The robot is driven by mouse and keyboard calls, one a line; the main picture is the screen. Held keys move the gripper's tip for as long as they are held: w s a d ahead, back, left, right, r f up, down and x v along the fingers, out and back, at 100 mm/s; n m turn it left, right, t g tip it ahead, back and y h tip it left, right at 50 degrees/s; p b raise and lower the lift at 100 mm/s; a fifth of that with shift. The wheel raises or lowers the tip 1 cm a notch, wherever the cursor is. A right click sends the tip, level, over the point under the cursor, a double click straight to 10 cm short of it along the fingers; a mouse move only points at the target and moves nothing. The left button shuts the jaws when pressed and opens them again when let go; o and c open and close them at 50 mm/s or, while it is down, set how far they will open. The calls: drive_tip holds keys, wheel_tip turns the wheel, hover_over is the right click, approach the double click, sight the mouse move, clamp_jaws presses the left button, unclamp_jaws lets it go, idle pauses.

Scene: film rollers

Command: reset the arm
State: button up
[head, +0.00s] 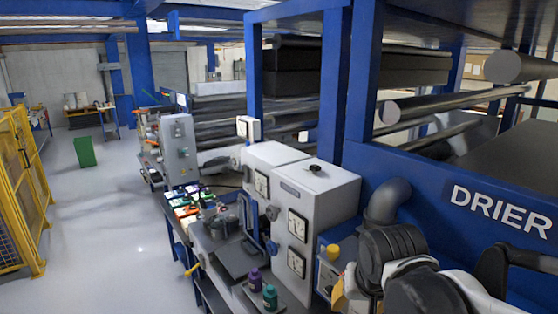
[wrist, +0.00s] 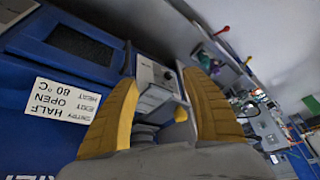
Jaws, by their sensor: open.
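My gripper (wrist: 162,78) is open in the wrist view, its two yellow fingers spread wide apart with nothing held between them. Beyond the gap is a grey control box (wrist: 150,85) with a yellow knob (wrist: 181,114); the fingers look clear of it, though the exact distance is hard to tell. In the head view, my arm (head: 425,290) is bent at the bottom right, in front of the blue drier frame. A yellow finger of my gripper (head: 339,296) shows beside it, partly hidden by the arm.
The blue drier frame (head: 470,255) stands close behind my arm. Grey gauge cabinets (head: 325,195) and a bench with bottles, one green (head: 270,297), stand to the left. A yellow cage (head: 18,190) is at the far left. The floor aisle (head: 110,230) is open.

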drive_tip(key=s+d+f+b, duration=0.1)
drive_tip(key=s+f+b, duration=0.2)
drive_tip(key=f+b, duration=0.4)
drive_tip(key=s+d+f+n+t+b, duration=0.1)
drive_tip(key=s+f+b, duration=0.2)
drive_tip(key=f+b, duration=0.5)
drive_tip(key=s+d+f+t+b, duration=0.1)
drive_tip(key=s+f+b, duration=0.2)
drive_tip(key=f+b, duration=0.4)
drive_tip(key=shift+s+f+b, duration=0.3)
drive_tip(key=shift+s+f, duration=0.05)
drive_tip(key=shift+f, duration=0.3)
